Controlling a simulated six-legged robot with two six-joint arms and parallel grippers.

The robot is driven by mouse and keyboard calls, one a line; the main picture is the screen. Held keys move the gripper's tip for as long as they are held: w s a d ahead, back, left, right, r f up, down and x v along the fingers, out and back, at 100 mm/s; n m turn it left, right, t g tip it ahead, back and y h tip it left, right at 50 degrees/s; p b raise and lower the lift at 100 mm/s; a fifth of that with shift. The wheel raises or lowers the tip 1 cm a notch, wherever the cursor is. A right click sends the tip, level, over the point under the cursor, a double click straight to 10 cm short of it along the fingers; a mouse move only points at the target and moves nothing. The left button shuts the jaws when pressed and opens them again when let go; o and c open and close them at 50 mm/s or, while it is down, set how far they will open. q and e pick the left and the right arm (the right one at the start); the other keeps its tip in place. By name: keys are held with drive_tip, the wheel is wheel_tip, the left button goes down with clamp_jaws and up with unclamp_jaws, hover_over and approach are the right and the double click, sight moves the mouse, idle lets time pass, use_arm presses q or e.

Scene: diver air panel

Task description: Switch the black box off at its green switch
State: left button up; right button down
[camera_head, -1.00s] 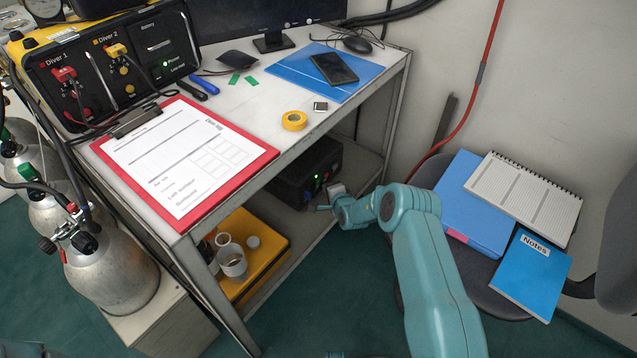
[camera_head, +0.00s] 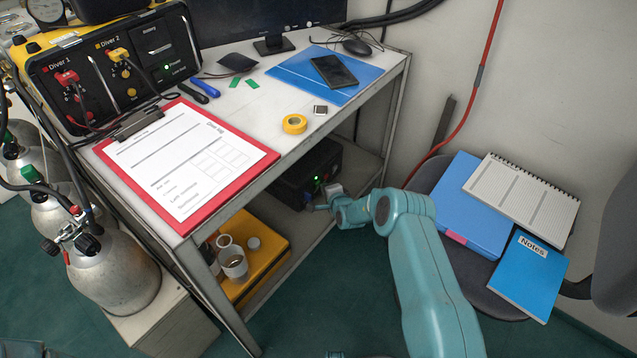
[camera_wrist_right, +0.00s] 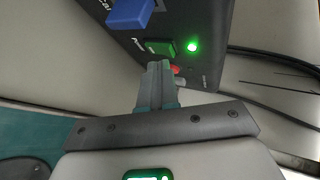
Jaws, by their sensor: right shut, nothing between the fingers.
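The black box (camera_head: 296,183) sits on the lower shelf under the table, with a small green light lit on its front. In the right wrist view its front (camera_wrist_right: 222,25) fills the top. The green switch (camera_wrist_right: 160,47) shows there, just left of the glowing green light (camera_wrist_right: 193,47). My right gripper (camera_wrist_right: 158,66) is shut and empty, its tips right by the lower edge of the switch; I cannot tell whether they touch it. In the head view the right gripper (camera_head: 320,207) is in front of the box. My left gripper is not in view.
A blue connector (camera_wrist_right: 130,13) and a red part (camera_wrist_right: 175,69) are close to the switch. The table's front edge (camera_head: 285,155) runs above the box. A chair with notebooks (camera_head: 530,275) stands right.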

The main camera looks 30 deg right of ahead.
drive_tip(key=shift+w+a+p, duration=0.15)
drive_tip(key=shift+w+p, duration=0.1)
drive_tip(key=shift+p, duration=0.05)
idle(0.6)
drive_tip(key=shift+s, duration=0.1)
drive_tip(key=shift+s+p, duration=0.2)
drive_tip(key=shift+p, duration=0.1)
drive_tip(key=shift+s+d+f, duration=0.1)
drive_tip(key=shift+s+d, duration=0.2)
drive_tip(key=shift+s, duration=0.05)
drive_tip(key=shift+s+p, duration=0.1)
drive_tip(key=shift+p, duration=0.2)
drive_tip(key=s+p, duration=0.1)
drive_tip(key=s+d+p, duration=0.1)
drive_tip(key=s, duration=0.1)
drive_tip(key=shift+d+f, duration=0.1)
drive_tip(key=shift+d, duration=0.05)
drive_tip(key=shift+s+d+f+p, duration=0.2)
drive_tip(key=shift+s+d+p, duration=0.15)
drive_tip(key=shift+s, duration=0.35)
drive_tip(key=shift+a, duration=0.1)
